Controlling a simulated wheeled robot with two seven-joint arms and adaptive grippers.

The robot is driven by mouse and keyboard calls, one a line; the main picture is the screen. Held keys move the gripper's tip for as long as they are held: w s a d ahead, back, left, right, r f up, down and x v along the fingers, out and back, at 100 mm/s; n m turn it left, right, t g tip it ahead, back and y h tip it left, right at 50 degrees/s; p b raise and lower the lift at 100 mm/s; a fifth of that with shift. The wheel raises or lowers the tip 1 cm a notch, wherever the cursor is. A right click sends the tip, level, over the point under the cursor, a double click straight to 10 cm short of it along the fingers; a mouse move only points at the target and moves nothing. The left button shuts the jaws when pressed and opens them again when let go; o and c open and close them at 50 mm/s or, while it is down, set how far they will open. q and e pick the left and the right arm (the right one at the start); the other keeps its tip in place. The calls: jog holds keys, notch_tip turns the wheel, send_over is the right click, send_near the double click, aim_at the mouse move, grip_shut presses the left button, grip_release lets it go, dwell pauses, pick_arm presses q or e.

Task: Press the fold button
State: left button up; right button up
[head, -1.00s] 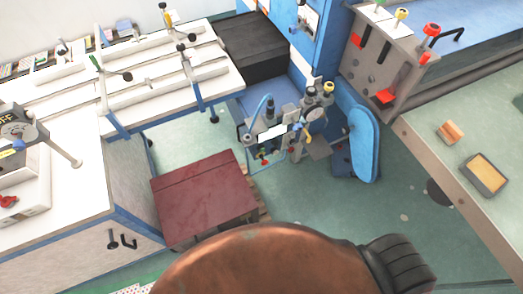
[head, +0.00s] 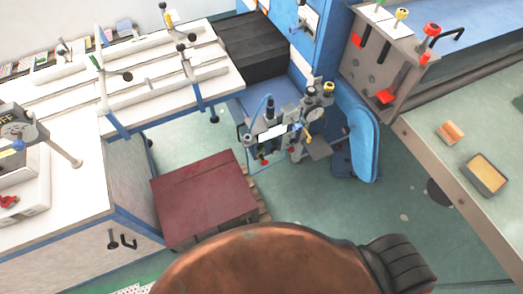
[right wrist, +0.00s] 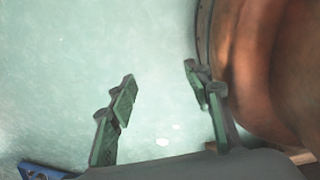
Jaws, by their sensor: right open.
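No button clearly marked as the fold button can be made out in the head view. A blue machine (head: 364,135) stands at the centre, with a small control unit (head: 270,130) of knobs and a gauge on its front. A grey panel (head: 385,60) with slots and red, yellow and white-topped levers is at the upper right. My right gripper (right wrist: 162,90) shows in the right wrist view, its two green-padded fingers apart with nothing between them, above pale floor. My left gripper is in neither view.
A white worktable (head: 60,110) with rails and clamps fills the left. A dark red stool (head: 205,198) stands beside it. A green-topped bench (head: 425,120) with a small tray (head: 486,174) is at the right. Open floor (head: 330,200) lies between.

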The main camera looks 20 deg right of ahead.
grip_shut()
dwell(0.4)
dwell(1.2)
